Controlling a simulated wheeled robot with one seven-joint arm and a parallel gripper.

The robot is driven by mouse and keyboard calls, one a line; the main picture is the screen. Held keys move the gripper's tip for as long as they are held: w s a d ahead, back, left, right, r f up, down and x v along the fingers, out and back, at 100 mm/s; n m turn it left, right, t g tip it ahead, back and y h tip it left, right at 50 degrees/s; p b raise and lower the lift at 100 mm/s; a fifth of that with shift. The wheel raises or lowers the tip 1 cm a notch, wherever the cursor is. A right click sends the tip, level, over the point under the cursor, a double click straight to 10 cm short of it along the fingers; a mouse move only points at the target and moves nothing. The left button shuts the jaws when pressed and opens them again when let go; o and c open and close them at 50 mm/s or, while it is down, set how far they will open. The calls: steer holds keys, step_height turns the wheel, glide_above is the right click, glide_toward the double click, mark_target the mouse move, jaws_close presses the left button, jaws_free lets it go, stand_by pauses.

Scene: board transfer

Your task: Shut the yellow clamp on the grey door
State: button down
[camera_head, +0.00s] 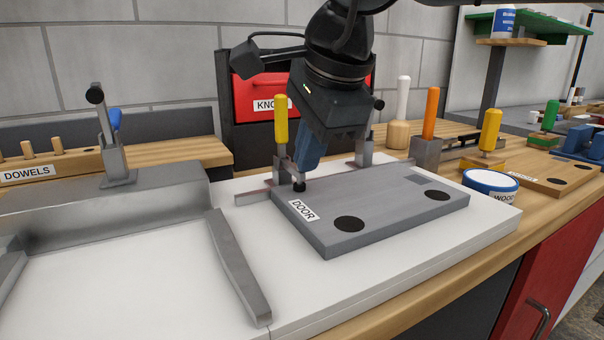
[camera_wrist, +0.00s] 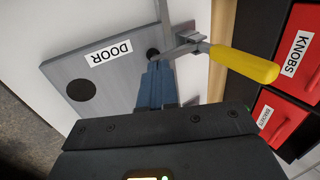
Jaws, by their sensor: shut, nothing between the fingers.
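The grey door (camera_head: 385,212) is a flat board with a DOOR label and dark round spots, lying on a white surface. The yellow clamp (camera_head: 281,120) is at its back left corner, with its yellow handle upright. Its metal arm lies low over the door, and the black tip (camera_head: 299,187) is at the door's surface; I cannot tell whether it presses. In the wrist view the yellow handle (camera_wrist: 245,65) is right of the fingers and the door (camera_wrist: 105,75) is at left. My gripper (camera_head: 304,163) is shut and empty, with its blue fingers just beside the clamp, near the black tip.
A second clamp (camera_head: 365,150) with a raised dark tip stands behind the door. Another raised clamp (camera_head: 113,145) is on the grey fixture at left. A red KNOBS drawer (camera_head: 255,92) is behind my gripper. A round tin (camera_head: 490,184) stands right of the door.

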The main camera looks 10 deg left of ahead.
steer(key=shift+s+d+f+b, duration=0.15)
steer(key=shift+f+b, duration=0.2)
steer(key=shift+f, duration=0.1)
steer(key=shift+s+f, duration=0.1)
steer(key=shift+f, duration=0.05)
stand_by(0.3)
